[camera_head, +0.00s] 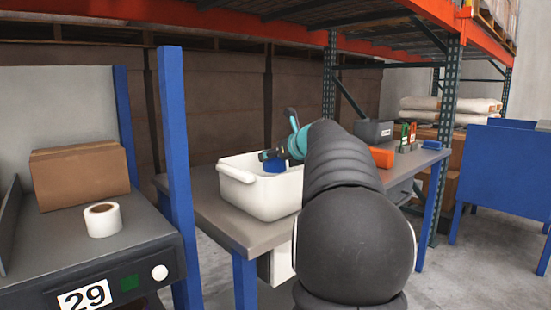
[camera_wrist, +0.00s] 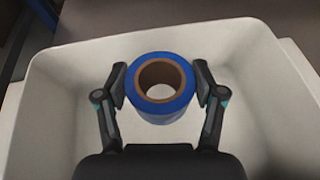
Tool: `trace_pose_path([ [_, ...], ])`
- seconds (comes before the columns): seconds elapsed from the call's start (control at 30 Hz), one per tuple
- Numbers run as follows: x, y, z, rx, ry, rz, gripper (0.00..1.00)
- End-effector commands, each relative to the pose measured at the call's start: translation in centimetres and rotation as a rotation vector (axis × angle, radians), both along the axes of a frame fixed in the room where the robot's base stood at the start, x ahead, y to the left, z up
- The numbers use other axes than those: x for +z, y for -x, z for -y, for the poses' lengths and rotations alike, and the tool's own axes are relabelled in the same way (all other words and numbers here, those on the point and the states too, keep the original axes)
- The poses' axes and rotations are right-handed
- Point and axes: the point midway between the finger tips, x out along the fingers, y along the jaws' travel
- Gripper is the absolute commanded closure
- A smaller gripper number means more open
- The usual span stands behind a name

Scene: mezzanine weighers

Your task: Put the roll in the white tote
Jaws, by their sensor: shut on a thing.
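A blue roll (camera_wrist: 160,112) with a brown core is clamped between the two fingers of my gripper (camera_wrist: 161,88) in the wrist view. The white tote (camera_wrist: 70,85) surrounds the roll in that view, with its floor below. In the head view the white tote (camera_head: 259,202) stands on a grey table. My gripper (camera_head: 272,158) is over the tote's opening there, and a bit of the blue roll (camera_head: 275,166) shows under it, inside the rim. How far the roll is above the tote floor I cannot tell. My arm hides the tote's right side.
An orange bin (camera_head: 381,157), a grey box (camera_head: 373,132) and a small blue item (camera_head: 430,145) are farther along the grey table (camera_head: 215,215).

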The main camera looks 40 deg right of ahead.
Motion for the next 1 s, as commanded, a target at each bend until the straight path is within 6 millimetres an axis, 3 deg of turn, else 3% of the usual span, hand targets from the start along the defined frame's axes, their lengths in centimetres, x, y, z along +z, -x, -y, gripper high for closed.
trace_pose_path([
  [0.7,-1.0,0.0,0.0,-0.001,0.0,0.001,0.71],
  [0.73,-1.1,0.0,0.0,0.0,0.0,0.0,0.26],
  [0.8,-1.1,0.0,0.0,0.0,0.0,0.0,0.09],
  [1.0,-1.1,0.0,0.0,0.0,0.0,0.0,0.06],
])
